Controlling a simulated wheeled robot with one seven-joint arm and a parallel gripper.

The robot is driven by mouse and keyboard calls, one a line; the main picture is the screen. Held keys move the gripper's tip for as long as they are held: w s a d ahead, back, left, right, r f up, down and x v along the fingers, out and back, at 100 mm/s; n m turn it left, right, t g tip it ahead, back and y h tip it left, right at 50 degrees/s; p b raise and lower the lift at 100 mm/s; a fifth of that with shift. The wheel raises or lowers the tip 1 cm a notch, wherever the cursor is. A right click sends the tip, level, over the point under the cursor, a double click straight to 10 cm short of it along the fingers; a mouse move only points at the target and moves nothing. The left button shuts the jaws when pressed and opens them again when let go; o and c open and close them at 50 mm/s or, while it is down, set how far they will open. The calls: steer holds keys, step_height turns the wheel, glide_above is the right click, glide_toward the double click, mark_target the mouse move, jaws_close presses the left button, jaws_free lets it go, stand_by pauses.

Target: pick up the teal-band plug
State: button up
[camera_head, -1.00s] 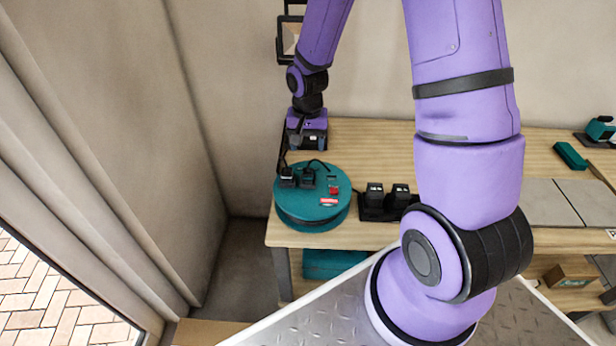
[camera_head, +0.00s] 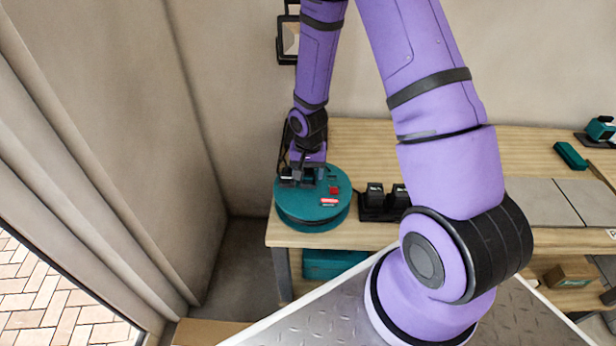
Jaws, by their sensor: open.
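A round teal cable reel (camera_head: 312,212) stands on the left end of the wooden table in the head view. Two black plugs sit side by side on its top: a left plug (camera_head: 287,176) and a right plug, mostly behind my fingers. I cannot make out a teal band on either one. My gripper (camera_head: 302,178) points down at the reel top, its fingertips at the height of the plugs and close to them. It is open. Whether a plug lies between the fingers is hidden.
A black charger with two batteries (camera_head: 374,195) stands just right of the reel. A teal block (camera_head: 571,156) and grey tiles (camera_head: 543,204) lie further right on the table (camera_head: 500,150). A wall closes off the left. A teal case (camera_head: 334,263) is below the tabletop.

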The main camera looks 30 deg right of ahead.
steer(key=shift+f, duration=0.2)
steer(key=c, duration=1.1)
steer(key=shift+r, duration=0.15)
